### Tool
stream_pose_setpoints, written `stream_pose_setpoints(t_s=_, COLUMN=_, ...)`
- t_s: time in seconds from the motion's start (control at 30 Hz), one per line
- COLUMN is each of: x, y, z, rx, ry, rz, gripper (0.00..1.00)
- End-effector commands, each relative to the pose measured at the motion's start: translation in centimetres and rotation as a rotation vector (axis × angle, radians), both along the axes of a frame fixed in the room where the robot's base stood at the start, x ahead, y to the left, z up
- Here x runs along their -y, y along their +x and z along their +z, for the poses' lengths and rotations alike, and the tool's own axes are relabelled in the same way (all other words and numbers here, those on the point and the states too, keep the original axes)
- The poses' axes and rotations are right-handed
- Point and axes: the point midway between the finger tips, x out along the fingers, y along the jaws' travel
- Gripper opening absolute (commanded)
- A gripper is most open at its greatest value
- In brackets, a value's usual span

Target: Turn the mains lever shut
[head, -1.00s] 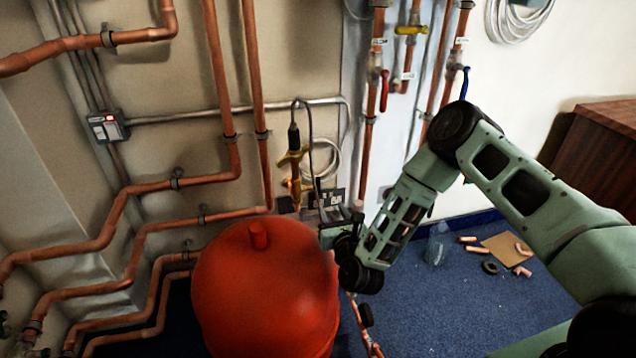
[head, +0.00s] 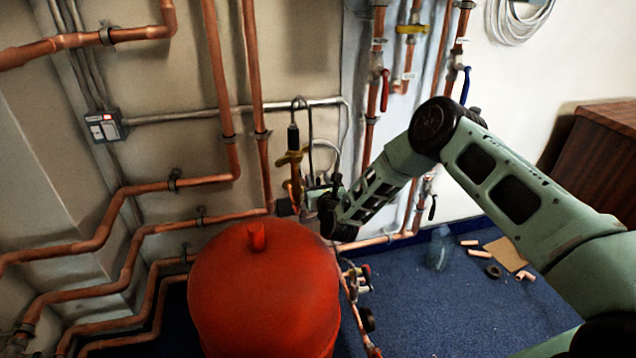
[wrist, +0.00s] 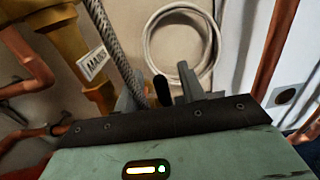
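A brass valve body with a MAINS label (wrist: 95,62) fills the upper left of the wrist view. In the head view the brass fitting (head: 291,160) is on the wall behind the red vessel. My gripper (wrist: 160,88) is close to it, at the right of the brass body. Its two grey fingers stand apart. A dark, rounded bar end (wrist: 162,90), perhaps the mains lever, shows between them, with gaps visible at its sides. The rest of the lever is hidden. In the head view my gripper (head: 312,190) is small and its fingers are unclear.
A braided hose (wrist: 118,50) runs down close to the left finger. A coiled white cable (wrist: 180,45) hangs on the wall behind. A big red vessel (head: 263,295) stands just below my gripper. Copper pipes and red (head: 385,90) and blue (head: 465,84) levers are to the right.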

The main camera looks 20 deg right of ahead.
Motion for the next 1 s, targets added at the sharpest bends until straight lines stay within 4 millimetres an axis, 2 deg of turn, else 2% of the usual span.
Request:
stream_pose_setpoints(t_s=0.2, x=-0.01, y=0.01, z=0.01, rx=0.000, ry=0.000, rz=0.000, gripper=0.40)
stream_pose_setpoints(t_s=0.33, x=-0.01, y=0.00, z=0.00, rx=0.000, ry=0.000, rz=0.000, gripper=0.04)
stream_pose_setpoints(t_s=0.37, x=-0.01, y=0.00, z=0.00, rx=0.000, ry=0.000, rz=0.000, gripper=0.00)
stream_pose_setpoints(t_s=0.67, x=0.00, y=0.06, z=0.13, rx=-0.025, ry=0.000, rz=0.001, gripper=0.00)
stream_pose_setpoints(t_s=1.0, x=0.08, y=0.58, z=0.35, rx=-0.217, ry=0.003, rz=-0.001, gripper=0.00)
